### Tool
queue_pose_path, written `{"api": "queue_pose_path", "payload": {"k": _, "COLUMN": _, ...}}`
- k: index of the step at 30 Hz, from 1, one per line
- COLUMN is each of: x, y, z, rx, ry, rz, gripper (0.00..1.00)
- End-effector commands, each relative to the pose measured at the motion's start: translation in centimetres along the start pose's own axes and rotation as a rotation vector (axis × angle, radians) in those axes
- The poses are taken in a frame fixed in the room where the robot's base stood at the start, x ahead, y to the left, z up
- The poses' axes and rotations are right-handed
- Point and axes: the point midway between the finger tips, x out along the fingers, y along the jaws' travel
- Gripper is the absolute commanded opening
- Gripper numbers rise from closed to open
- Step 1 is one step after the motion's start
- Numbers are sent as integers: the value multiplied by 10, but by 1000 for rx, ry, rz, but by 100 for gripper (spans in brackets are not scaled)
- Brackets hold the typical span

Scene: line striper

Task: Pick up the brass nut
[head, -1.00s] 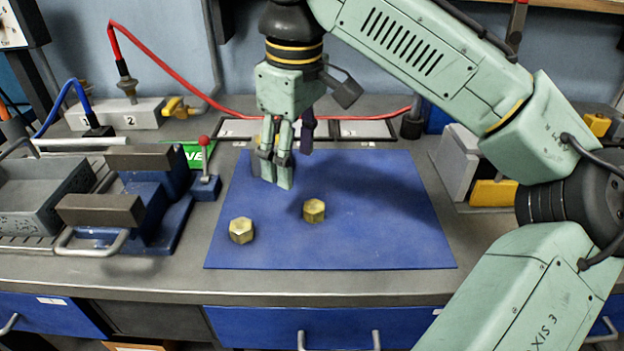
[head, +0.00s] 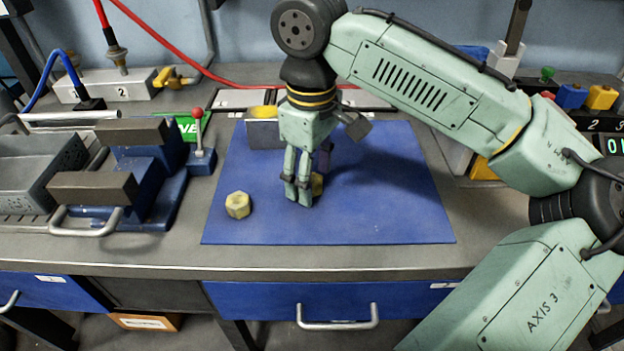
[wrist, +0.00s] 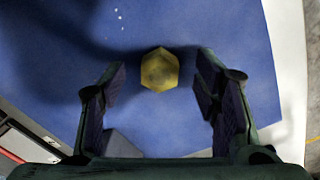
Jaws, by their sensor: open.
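Two brass hex nuts lie on the blue mat (head: 390,215). The left nut (head: 238,205) stands clear near the mat's left edge. The other nut (head: 317,184) is mostly hidden behind my gripper (head: 300,197) in the head view. In the wrist view this nut (wrist: 159,69) lies ahead of my gripper (wrist: 160,95), roughly centred between the spread fingers and touching neither. My gripper is open and empty, pointing down low over the mat.
A blue vise (head: 150,170) with grey jaws stands left of the mat, beside a grey tray (head: 35,172). A small red-knobbed lever (head: 199,140) is near the mat's left edge. A grey and yellow block (head: 264,128) sits at the mat's back. The mat's right side is clear.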

Motion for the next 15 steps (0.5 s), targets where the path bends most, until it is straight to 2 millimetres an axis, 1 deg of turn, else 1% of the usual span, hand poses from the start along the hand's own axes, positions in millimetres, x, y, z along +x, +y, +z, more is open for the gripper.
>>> {"api": "queue_pose_path", "payload": {"k": 3, "x": 5, "y": 0, "z": 0, "rx": -1, "ry": 0, "rz": 1, "gripper": 56}}
{"api": "queue_pose_path", "payload": {"k": 8, "x": 5, "y": 0, "z": 0, "rx": -1, "ry": 0, "rz": 1, "gripper": 56}}
{"api": "queue_pose_path", "payload": {"k": 15, "x": 4, "y": 0, "z": 0, "rx": -1, "ry": 0, "rz": 1, "gripper": 40}}
